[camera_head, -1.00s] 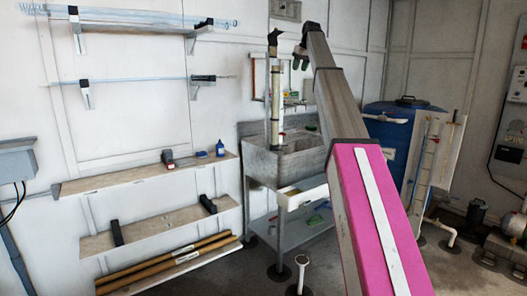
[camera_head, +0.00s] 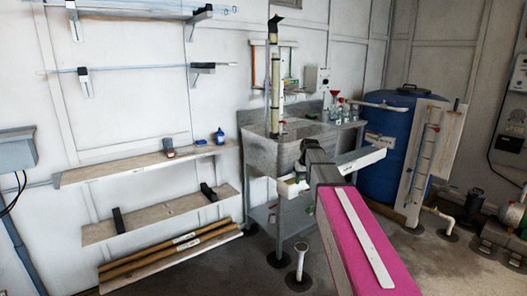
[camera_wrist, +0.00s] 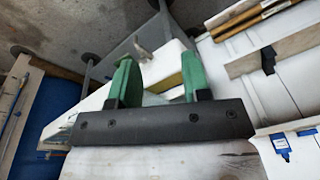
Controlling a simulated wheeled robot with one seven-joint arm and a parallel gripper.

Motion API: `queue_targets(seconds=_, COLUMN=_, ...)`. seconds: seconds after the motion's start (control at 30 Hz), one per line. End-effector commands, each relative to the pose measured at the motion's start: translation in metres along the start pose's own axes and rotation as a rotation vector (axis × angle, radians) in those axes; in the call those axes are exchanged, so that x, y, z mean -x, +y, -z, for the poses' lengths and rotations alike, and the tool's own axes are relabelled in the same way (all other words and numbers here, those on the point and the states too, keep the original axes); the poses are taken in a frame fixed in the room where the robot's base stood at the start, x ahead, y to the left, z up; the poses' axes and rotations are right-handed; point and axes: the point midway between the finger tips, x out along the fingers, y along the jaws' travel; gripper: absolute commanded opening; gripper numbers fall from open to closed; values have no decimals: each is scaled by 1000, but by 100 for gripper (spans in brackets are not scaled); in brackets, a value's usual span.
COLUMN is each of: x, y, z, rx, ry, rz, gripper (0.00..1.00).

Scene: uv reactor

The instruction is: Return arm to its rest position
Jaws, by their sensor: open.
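My arm, pink with a white stripe, reaches from the bottom right toward the grey sink (camera_head: 262,149). My gripper (camera_head: 300,169) is small and partly hidden by my arm in the head view, in front of the sink. In the wrist view my gripper (camera_wrist: 160,80) has two green fingers standing apart, with nothing held between them. A white ledge (camera_wrist: 172,58) shows behind the fingers; whether they touch it cannot be told.
A blue tank (camera_head: 385,165) stands right of the sink, with a white panel (camera_head: 432,150) beside it. Wall shelves (camera_head: 120,172) hold small items at left. A short white floor pipe (camera_head: 300,262) stands left of my arm.

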Motion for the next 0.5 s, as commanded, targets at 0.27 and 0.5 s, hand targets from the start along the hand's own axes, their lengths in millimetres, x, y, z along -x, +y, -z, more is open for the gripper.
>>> queue_targets(seconds=0.27, x=-85, y=-9, z=-134, rx=-67, ry=-60, rz=-32, gripper=44)
queue_targets(seconds=0.5, x=-132, y=-17, z=-240, rx=-116, ry=-104, rz=-62, gripper=44)
